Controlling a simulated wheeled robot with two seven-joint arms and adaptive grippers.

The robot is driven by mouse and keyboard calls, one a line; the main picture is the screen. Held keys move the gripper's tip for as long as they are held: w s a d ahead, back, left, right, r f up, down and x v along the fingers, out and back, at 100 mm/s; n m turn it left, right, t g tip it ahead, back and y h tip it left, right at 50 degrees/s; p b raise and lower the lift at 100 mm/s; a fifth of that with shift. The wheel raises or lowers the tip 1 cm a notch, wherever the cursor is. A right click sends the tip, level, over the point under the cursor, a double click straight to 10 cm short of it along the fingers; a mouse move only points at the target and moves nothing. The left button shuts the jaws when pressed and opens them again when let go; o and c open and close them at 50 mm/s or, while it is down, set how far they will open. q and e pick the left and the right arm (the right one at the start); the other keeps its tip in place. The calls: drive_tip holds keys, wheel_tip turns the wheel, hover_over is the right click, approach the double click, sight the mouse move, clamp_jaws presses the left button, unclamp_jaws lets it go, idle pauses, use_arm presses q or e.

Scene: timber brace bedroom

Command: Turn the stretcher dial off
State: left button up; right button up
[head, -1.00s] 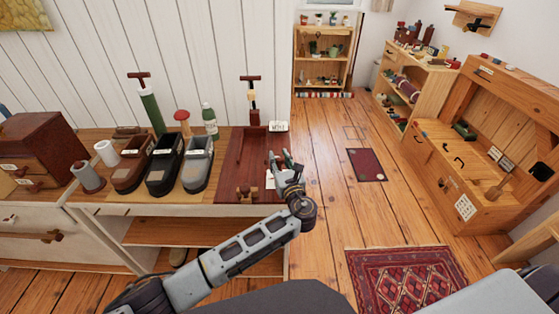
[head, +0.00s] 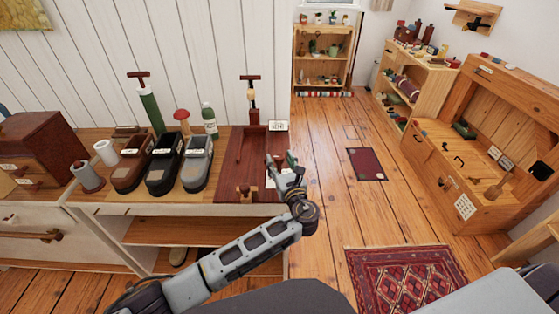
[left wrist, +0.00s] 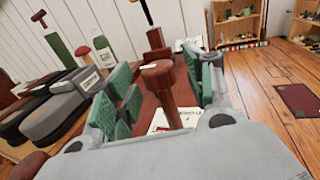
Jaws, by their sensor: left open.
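A red-brown board (head: 240,170) lies on the right end of the workbench. In the left wrist view a reddish wooden knob with a pale top (left wrist: 157,75), which looks like the stretcher dial, stands on a post above the board. My left gripper (head: 281,160) is over the board's right edge. In the left wrist view its green-padded fingers (left wrist: 165,88) are open, with the knob between them. I cannot tell whether either pad touches it. In the head view the gripper hides most of this knob. My right gripper is not in view.
Dark and grey shoe-like blocks (head: 197,165), a green bottle (head: 209,119) and spools stand left of the board. A T-handled post (head: 252,95) rises at its back, near a white label (head: 279,126). Open floor (head: 330,190) lies right of the bench.

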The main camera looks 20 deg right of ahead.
use_arm(q)
drive_tip(key=s, duration=1)
drive_tip(key=shift+s, duration=0.35)
